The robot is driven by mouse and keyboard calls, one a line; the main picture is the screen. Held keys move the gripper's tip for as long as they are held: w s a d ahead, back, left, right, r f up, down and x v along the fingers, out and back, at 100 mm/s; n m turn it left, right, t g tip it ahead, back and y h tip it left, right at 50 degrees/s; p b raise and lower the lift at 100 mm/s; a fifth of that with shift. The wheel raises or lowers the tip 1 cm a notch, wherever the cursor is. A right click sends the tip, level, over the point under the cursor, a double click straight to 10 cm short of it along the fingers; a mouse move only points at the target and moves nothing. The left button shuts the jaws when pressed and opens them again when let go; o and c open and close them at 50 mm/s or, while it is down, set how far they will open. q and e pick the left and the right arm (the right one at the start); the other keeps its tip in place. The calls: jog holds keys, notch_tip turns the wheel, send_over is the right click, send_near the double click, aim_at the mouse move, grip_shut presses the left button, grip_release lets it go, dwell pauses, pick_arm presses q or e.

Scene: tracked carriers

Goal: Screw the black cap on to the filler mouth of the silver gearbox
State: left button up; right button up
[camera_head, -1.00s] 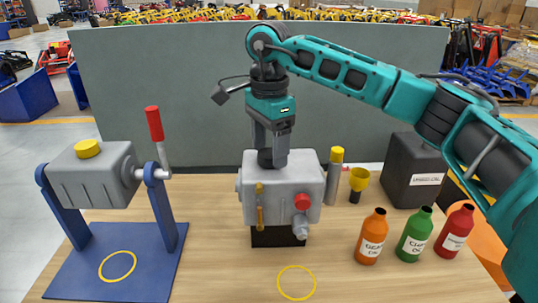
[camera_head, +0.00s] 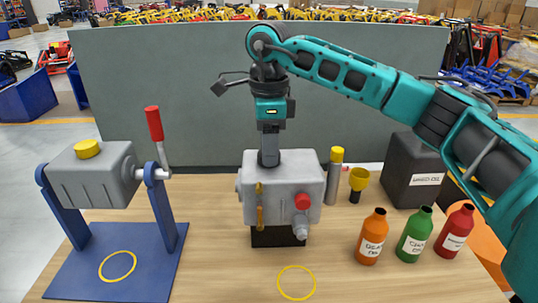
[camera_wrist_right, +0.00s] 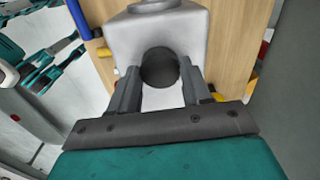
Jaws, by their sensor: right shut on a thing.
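The silver gearbox (camera_head: 281,187) stands upright on a black base in the middle of the table. My right gripper (camera_head: 269,160) points straight down at the top of the gearbox. In the right wrist view, its two fingers (camera_wrist_right: 160,88) are shut on the round black cap (camera_wrist_right: 160,67), one on each side. The cap is at the gearbox top, and the filler mouth is hidden beneath it, so I cannot tell how far the cap sits on it. In the head view the fingers largely hide the cap. My left gripper is not in view.
A second grey gearbox (camera_head: 92,178) with a yellow cap hangs in a blue stand at the left. Orange (camera_head: 371,238), green (camera_head: 414,236) and red (camera_head: 455,231) bottles stand at the right. A yellow funnel (camera_head: 359,180) and a dark canister (camera_head: 412,172) are behind them. The front middle is clear.

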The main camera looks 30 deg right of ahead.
jog(key=m, duration=0.4)
jog(key=m, duration=1)
dwell(0.3)
